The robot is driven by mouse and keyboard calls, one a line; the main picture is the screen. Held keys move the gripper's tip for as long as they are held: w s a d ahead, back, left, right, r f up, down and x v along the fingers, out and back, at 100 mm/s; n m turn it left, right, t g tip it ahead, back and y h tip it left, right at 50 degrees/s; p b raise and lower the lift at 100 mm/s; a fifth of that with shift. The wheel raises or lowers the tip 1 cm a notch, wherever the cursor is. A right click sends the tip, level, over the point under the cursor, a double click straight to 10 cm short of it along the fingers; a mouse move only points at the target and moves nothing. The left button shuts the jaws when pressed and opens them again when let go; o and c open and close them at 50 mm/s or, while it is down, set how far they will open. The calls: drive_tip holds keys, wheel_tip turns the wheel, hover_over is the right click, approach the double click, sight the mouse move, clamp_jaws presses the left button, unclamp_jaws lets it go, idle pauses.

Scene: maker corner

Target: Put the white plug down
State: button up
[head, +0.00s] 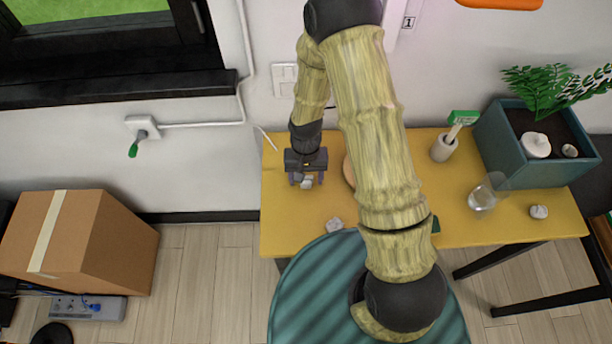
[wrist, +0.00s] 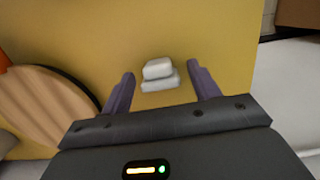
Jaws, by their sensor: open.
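A small white plug (wrist: 158,76) shows against the yellow table in the wrist view, between and just beyond the tips of my open fingers. It is also in the head view (head: 307,184), near the table's left end, below my gripper (head: 307,178). My gripper is open, with one dark finger on each side of the plug and a gap to each in the wrist view (wrist: 160,76). The plug appears to rest on the yellow table (head: 285,230); its exact contact with the table is hard to tell.
A round wooden piece (wrist: 40,105) lies beside my gripper, mostly behind my arm in the head view. A small whitish lump (head: 334,224) is near the front edge. A glass (head: 482,197), a cup (head: 443,149) and a planter (head: 520,165) stand at the right.

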drive_tip(key=shift+r, duration=0.1)
wheel_tip(320, 180, up, 13)
drive_tip(key=w+p, duration=0.1)
drive_tip(key=p, duration=0.9)
drive_tip(key=shift+w, duration=0.25)
idle(0.3)
